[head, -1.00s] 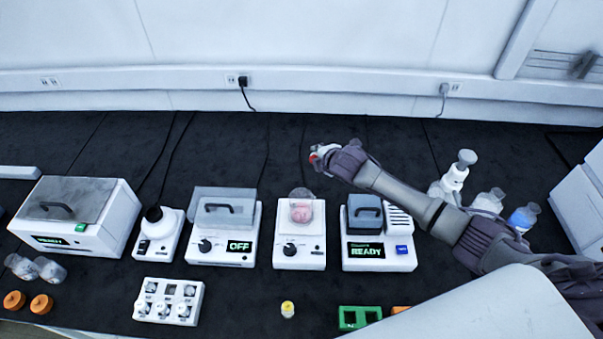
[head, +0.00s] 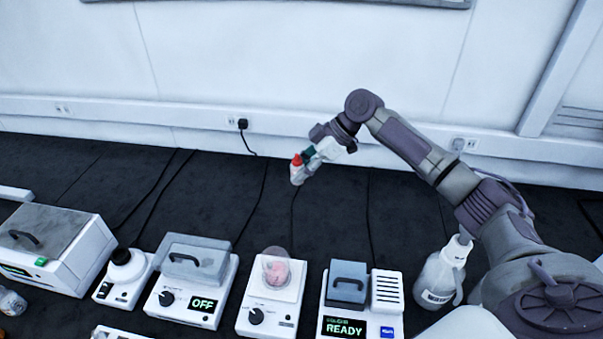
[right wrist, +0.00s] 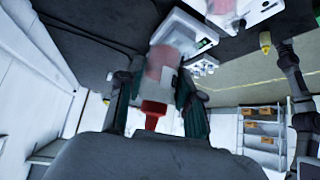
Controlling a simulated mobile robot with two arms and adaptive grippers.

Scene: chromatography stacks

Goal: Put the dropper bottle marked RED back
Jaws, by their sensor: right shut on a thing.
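A small white dropper bottle (head: 297,176) with a red cap hangs in the air above the black bench, in front of the white wall. My right gripper (head: 318,154) is shut on it. The right wrist view shows the bottle (right wrist: 162,65) between the two dark green fingers (right wrist: 155,95), red cap toward the camera. Any marking on it is not readable. The white rack (head: 112,333) barely shows at the bottom edge of the head view. My left gripper is not in the head view; a dark arm shows at the right of the right wrist view, its jaws unclear.
Below stand a white box with a grey lid (head: 70,250), a device reading OFF (head: 180,303), a device with a pink-filled vessel (head: 262,318), and a device reading READY (head: 390,290). A white bottle (head: 436,280) stands near my right arm. The bench behind the devices is clear except cables.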

